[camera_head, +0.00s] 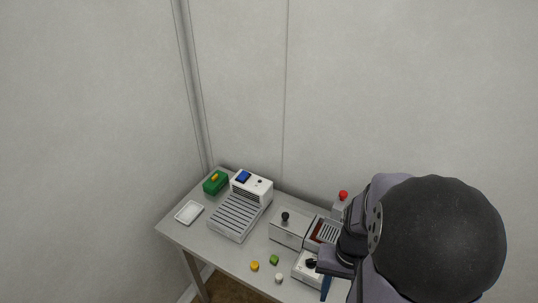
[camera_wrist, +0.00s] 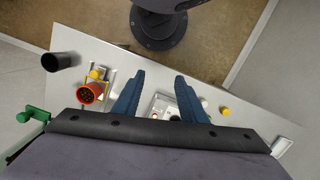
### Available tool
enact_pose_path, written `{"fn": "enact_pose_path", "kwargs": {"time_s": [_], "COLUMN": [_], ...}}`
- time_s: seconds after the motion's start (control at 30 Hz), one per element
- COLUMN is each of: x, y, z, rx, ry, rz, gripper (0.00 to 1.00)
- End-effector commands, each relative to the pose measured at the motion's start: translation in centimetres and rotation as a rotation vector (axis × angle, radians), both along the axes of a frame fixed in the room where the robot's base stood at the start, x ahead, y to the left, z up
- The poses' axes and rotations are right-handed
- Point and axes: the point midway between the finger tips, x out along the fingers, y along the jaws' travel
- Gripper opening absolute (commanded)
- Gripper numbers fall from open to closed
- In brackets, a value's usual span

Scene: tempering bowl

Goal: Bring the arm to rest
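My gripper (camera_wrist: 160,80) is open in the wrist view. Its two blue fingers stand well apart with nothing held between them, and part of a white device (camera_wrist: 164,106) on the table shows below, between them. In the head view one blue finger (camera_head: 326,286) shows at the front right of the table, and my dark arm hides the rest of the gripper. The arm is raised over the right end of the table.
The table (camera_head: 235,252) holds a ribbed white machine (camera_head: 238,213), a green box (camera_head: 212,187), a white tray (camera_head: 188,212), and a grey box with a black knob (camera_head: 289,230). Small yellow (camera_head: 254,266), green (camera_head: 274,260) and white (camera_head: 279,278) pieces lie in front. The wrist view shows a red cup (camera_wrist: 90,93) and a black cylinder (camera_wrist: 62,62).

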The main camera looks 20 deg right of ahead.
Motion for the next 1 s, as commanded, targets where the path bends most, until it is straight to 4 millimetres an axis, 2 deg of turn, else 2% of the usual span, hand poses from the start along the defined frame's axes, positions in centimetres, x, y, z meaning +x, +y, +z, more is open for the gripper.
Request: {"fn": "enact_pose_path", "kwargs": {"time_s": [0.03, 0.2, 0.4, 0.6, 0.87, 1.0], "x": [1.0, 3.6, 4.7, 4.8, 4.8, 4.8], "y": [1.3, 5.3, 8.8, 10.1, 10.2, 10.4], "z": [0.5, 2.0, 2.8, 2.8, 2.6, 1.7], "rx": [-0.012, -0.035, -0.039, -0.035, -0.034, -0.029], "ry": [-0.023, -0.088, -0.128, -0.13, -0.13, -0.134], "rz": [0.084, 0.303, 0.472, 0.533, 0.534, 0.525], "gripper": [0.38, 0.38, 0.38, 0.38, 0.38, 0.38]}}
